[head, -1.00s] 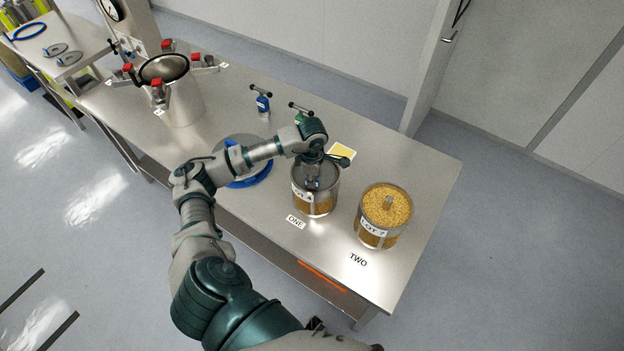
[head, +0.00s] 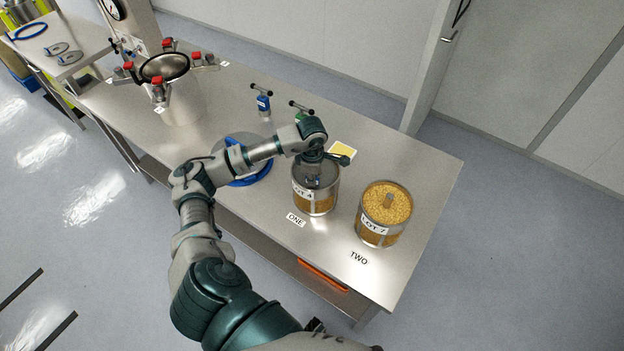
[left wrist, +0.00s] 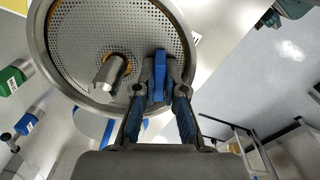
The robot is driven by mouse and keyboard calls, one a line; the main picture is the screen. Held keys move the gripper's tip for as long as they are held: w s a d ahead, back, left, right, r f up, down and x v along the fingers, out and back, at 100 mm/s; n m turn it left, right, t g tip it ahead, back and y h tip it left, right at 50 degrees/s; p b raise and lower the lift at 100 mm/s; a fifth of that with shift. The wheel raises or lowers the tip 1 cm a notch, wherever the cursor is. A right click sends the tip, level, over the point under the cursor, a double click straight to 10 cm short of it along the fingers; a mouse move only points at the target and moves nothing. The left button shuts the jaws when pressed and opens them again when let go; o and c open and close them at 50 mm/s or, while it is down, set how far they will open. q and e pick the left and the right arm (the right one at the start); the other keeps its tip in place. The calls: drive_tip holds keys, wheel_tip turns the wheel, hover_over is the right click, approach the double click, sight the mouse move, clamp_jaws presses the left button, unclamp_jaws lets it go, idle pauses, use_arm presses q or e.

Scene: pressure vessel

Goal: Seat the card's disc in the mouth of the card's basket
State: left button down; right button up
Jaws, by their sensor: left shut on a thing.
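The perforated metal disc (left wrist: 85,35) lies in the round mouth of basket ONE (head: 316,203), labelled LOT 4. The basket's centre post (left wrist: 108,75) comes up through the disc's centre hole, with a little golden grain showing around it. My left gripper (left wrist: 158,85) is shut on the disc's blue grip (left wrist: 160,75), off to one side of the post. In the head view my left gripper (head: 314,178) is over the basket and hides part of the disc. I cannot tell whether the disc is fully level. My right gripper is not in view.
Basket TWO (head: 378,232), labelled LOT 7, stands close right, full of golden grain. A yellow card (head: 342,151) lies behind basket ONE.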

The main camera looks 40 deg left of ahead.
use_arm(q)
drive_tip(key=shift+s+d+f, duration=0.15)
drive_tip(key=shift+f, duration=0.25)
drive_tip(key=shift+s+d+f, duration=0.15)
drive_tip(key=shift+f, duration=0.25)
drive_tip(key=c, duration=1.2)
unclamp_jaws()
drive_tip(key=shift+w+a+r, duration=0.1)
drive_tip(key=shift+r, duration=0.4)
wheel_tip(320, 180, up, 12)
drive_tip(key=shift+f, duration=0.1)
